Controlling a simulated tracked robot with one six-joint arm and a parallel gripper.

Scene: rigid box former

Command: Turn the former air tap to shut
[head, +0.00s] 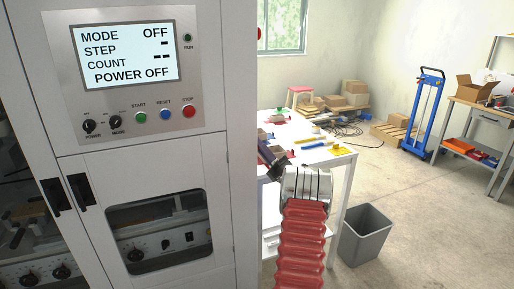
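The former is the tall grey cabinet (232,140) filling the left of the head view. Its panel display (125,55) reads MODE OFF and POWER OFF, with STEP and COUNT showing dashes. I cannot make out an air tap for certain. My arm with red bellows rises at the lower middle. The dark part past its grey wrist, seemingly my gripper (270,156), is beside the cabinet's right edge, in front of the white table. Its fingers are too small and hidden to tell whether they are open or shut.
Black door handles (79,190) stick out from the cabinet front. A white table (338,160) with tools stands behind my arm, with a grey bin (365,236) at its right. A blue hand truck (424,115) and a workbench (486,116) stand farther right. Open floor lies between.

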